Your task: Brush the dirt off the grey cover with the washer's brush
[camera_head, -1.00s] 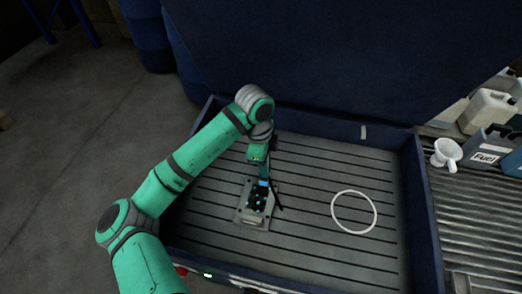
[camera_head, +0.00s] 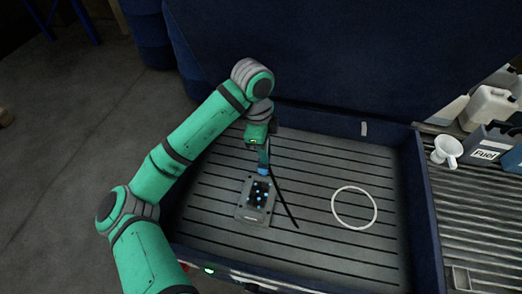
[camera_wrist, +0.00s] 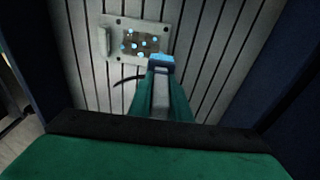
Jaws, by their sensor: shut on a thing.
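The grey cover (camera_head: 246,212) lies flat on the slatted floor of the washer basin, left of its middle. A dark dirt patch with several light blue dots (camera_head: 258,194) is on its top; the dots also show in the wrist view (camera_wrist: 135,43). My gripper (camera_head: 263,160) points down at the cover's far edge and is shut on the brush. The brush's blue head (camera_head: 263,171) is at the edge of the dirt patch; it also shows in the wrist view (camera_wrist: 161,62). I cannot tell whether the bristles touch the cover. The gripper's fingers largely hide the handle.
The washer basin (camera_head: 428,215) has raised dark blue walls. A white ring (camera_head: 354,208) lies on the slats at right. A thin black hose (camera_head: 284,203) trails beside the cover. A white funnel (camera_head: 446,152) and fuel can (camera_head: 486,145) stand outside, right.

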